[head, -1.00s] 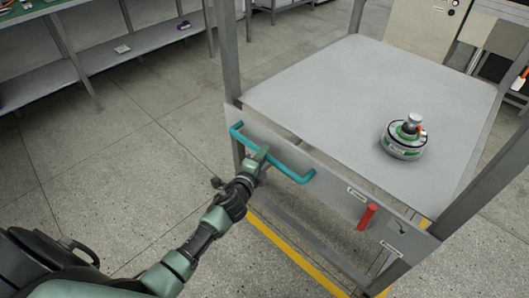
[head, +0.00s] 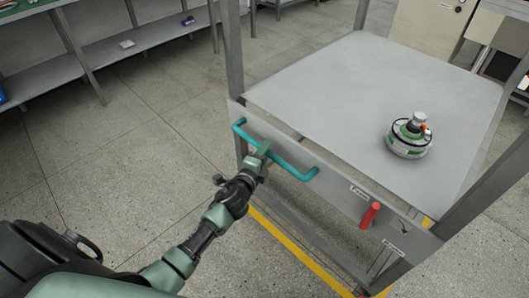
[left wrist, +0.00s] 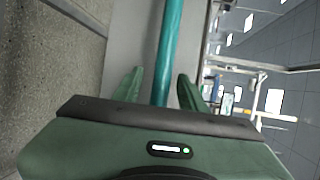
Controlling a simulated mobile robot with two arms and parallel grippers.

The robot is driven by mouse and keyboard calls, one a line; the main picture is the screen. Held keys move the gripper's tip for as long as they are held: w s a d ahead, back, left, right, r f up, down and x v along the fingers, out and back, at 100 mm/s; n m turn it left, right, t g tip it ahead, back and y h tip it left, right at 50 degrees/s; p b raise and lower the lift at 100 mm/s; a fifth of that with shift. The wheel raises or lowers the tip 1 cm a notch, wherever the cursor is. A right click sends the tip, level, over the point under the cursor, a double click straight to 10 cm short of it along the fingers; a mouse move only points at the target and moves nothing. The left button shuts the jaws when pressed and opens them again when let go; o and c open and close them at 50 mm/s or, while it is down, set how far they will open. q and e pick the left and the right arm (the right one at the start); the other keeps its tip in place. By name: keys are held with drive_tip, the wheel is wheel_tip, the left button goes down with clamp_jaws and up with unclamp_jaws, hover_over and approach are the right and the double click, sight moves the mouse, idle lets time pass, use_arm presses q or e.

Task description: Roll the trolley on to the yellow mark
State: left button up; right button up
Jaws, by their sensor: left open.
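The trolley is a grey metal frame with a flat shelf (head: 330,85) and a teal bar handle (head: 290,168) on its near side. A yellow mark (head: 300,258) shows as a stripe on the floor under the trolley's near edge. My left gripper (head: 264,150) is at the left part of the handle. In the left wrist view its open fingers (left wrist: 160,88) stand on either side of the teal bar (left wrist: 170,50), with gaps showing on both sides. My right gripper is not in view.
A round hub motor (head: 408,138) sits on the trolley shelf. A red lever (head: 370,214) sticks out of the near panel, right of the handle. A grey shelving unit (head: 130,50) stands at the back left. The floor left of the trolley is clear.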

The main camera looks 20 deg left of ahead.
use_arm(q)
drive_tip(key=s+r+p, duration=0.1)
drive_tip(key=s, duration=0.6)
drive_tip(key=shift+s+d+r, duration=0.15)
drive_tip(key=shift+s, duration=0.15)
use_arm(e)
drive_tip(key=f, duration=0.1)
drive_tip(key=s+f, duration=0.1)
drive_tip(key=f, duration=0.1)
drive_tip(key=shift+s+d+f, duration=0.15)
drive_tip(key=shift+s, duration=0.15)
